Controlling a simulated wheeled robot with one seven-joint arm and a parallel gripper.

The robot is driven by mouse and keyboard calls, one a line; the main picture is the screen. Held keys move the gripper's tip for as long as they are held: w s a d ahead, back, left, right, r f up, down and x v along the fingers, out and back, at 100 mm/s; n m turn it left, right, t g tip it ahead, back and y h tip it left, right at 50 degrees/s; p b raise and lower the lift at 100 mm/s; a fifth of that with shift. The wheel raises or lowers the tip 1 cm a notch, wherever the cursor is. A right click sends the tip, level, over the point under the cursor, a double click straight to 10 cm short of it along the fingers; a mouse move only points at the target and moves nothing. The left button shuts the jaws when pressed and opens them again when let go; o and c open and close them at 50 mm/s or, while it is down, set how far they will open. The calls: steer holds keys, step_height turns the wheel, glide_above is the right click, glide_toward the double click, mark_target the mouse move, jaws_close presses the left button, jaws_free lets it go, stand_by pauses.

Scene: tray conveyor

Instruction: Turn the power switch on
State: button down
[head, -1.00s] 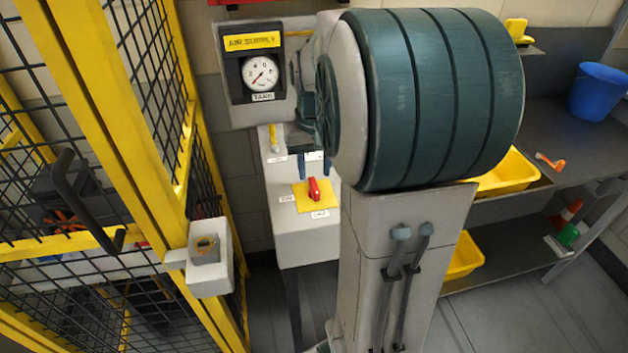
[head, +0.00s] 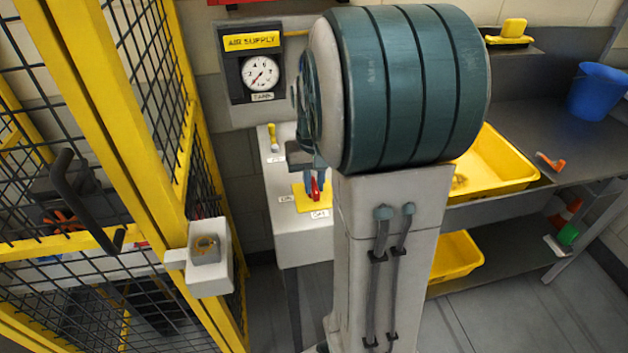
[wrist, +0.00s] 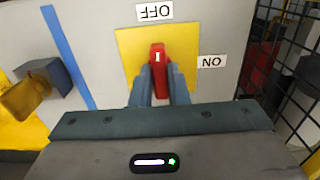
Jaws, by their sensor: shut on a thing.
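The power switch is a red handle (head: 315,190) on a yellow square plate (head: 299,200), on the sloping face of a pale grey box. In the wrist view the red handle (wrist: 158,56) points towards the OFF label (wrist: 155,12). The ON label (wrist: 212,61) is to one side of the plate. Both labels look upside down there. My gripper (wrist: 160,74) is shut on the red handle, with one blue-grey finger on each side. In the head view my arm hides most of my gripper (head: 314,178).
The air supply gauge (head: 261,73) is on a panel above the box. A yellow-framed mesh fence (head: 110,120) stands left, with a small grey box (head: 207,272) on its post. Shelves with yellow bins (head: 515,185) and a blue bucket (head: 598,92) stand right.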

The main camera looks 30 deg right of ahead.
steer(key=m, duration=0.4)
steer(key=shift+r+m+p, duration=0.1)
steer(key=shift+m+p, duration=0.2)
steer(key=shift+p, duration=0.1)
steer(key=m+p, duration=0.1)
steer(key=m, duration=0.3)
steer(key=shift+m, duration=0.3)
steer(key=m+p, duration=0.1)
steer(key=m, duration=0.3)
steer(key=shift+m+p, duration=1)
steer(key=shift+m, duration=1.4)
steer(key=c, duration=1.4)
jaws_free()
